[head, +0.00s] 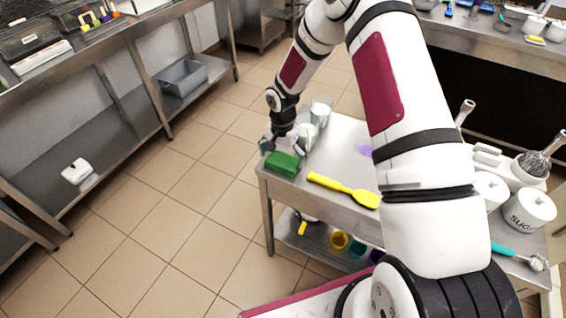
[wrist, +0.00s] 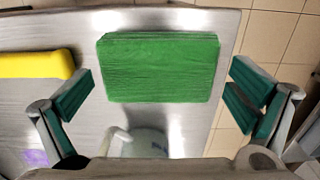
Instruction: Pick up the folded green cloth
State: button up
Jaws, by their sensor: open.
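The folded green cloth (head: 283,163) lies flat near the left corner of the steel table in the head view. In the wrist view the cloth (wrist: 160,67) is a green block with layered folds along its upper edge. My gripper (head: 283,146) is over the table at the cloth in the head view. In the wrist view my gripper (wrist: 158,92) is open, with one green-padded finger on each side of the cloth and visible gaps between. Nothing is held.
A yellow spatula (head: 343,189) lies beside the cloth; its yellow handle (wrist: 36,64) shows left in the wrist view. Clear containers (head: 320,110) stand behind. A sugar canister (head: 529,209) stands at the right. The steel table (head: 330,215) ends close by the cloth, with tiled floor beyond.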

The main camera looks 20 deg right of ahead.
aim_at(283, 161)
jog(key=shift+f, duration=0.1)
jog(key=shift+c, duration=0.2)
jog(key=c, duration=0.8)
jog(key=shift+w+r, duration=0.1)
jog(key=shift+r, duration=0.4)
jog(key=r, duration=0.2)
jog(key=shift+s+r+b, duration=0.35)
jog(key=shift+r+b, duration=0.05)
jog(key=s, duration=0.5)
jog(key=s+r, duration=0.1)
jog(key=s, duration=0.4)
jog(key=s+d, duration=0.1)
jog(key=s, duration=0.4)
jog(key=shift+s+d+r, duration=0.1)
jog(key=shift+s+r, duration=0.05)
jog(key=shift+s, duration=0.05)
